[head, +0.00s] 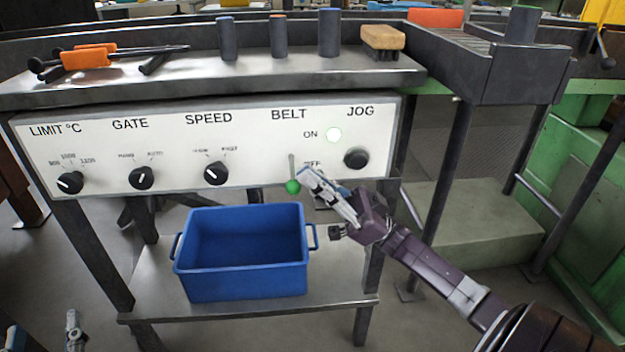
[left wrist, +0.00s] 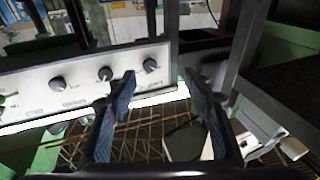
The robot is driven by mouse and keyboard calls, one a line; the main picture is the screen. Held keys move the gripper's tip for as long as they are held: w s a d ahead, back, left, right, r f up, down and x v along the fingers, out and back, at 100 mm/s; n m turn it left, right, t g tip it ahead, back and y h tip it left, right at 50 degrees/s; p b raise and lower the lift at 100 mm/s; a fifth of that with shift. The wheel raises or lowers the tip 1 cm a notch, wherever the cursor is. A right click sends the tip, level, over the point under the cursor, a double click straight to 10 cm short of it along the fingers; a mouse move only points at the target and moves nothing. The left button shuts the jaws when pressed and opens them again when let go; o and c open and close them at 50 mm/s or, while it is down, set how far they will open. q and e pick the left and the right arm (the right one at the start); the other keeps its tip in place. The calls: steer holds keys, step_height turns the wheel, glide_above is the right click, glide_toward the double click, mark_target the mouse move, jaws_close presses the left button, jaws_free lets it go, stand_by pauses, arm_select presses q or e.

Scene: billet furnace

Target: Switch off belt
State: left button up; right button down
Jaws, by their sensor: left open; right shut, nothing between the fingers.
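The BELT switch is a short lever with a green ball knob (head: 292,186) on the white control panel (head: 250,150). In the head view the lever hangs down, with the ball below and left of the partly hidden OFF label. My left gripper (head: 45,332) is low at the left corner. In the left wrist view it is open and empty (left wrist: 160,85).
Black knobs for LIMIT (head: 70,183), GATE (head: 142,177), SPEED (head: 216,173) and JOG (head: 356,158) share the panel. A blue bin (head: 245,283) stands on the shelf below.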

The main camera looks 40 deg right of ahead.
arm_select(q)
steer(key=shift+s+d+r+t, duration=0.15)
steer(key=shift+r+t, duration=0.35)
steer(key=shift+r, duration=0.45)
arm_select(e)
steer(key=shift+w+f, duration=0.1)
steer(key=shift+f, duration=0.4)
steer(key=shift+d+f, duration=0.1)
arm_select(q)
steer(key=shift+f, duration=0.15)
